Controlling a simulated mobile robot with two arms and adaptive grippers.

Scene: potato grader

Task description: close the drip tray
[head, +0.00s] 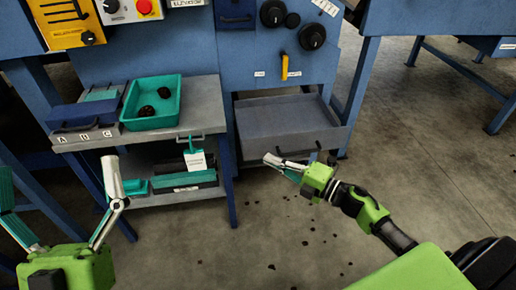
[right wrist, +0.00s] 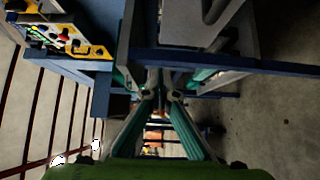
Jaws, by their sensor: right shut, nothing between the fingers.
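The drip tray (head: 290,137) is a wide grey drawer low in the blue machine. It is pulled out, with its inside and front panel showing in the head view. My right gripper (head: 268,160) is shut and empty at the lower left part of the tray's front; I cannot tell whether it touches. In the right wrist view its teal fingers (right wrist: 161,80) come together. Which part there is the tray is unclear. My left gripper (head: 58,185) is open and empty at the left, in front of the side cart, away from the tray.
A grey cart (head: 205,100) stands left of the tray, holding a teal bin (head: 172,84) with dark potatoes. Dark bits lie on the floor. The floor right of the tray is mostly clear.

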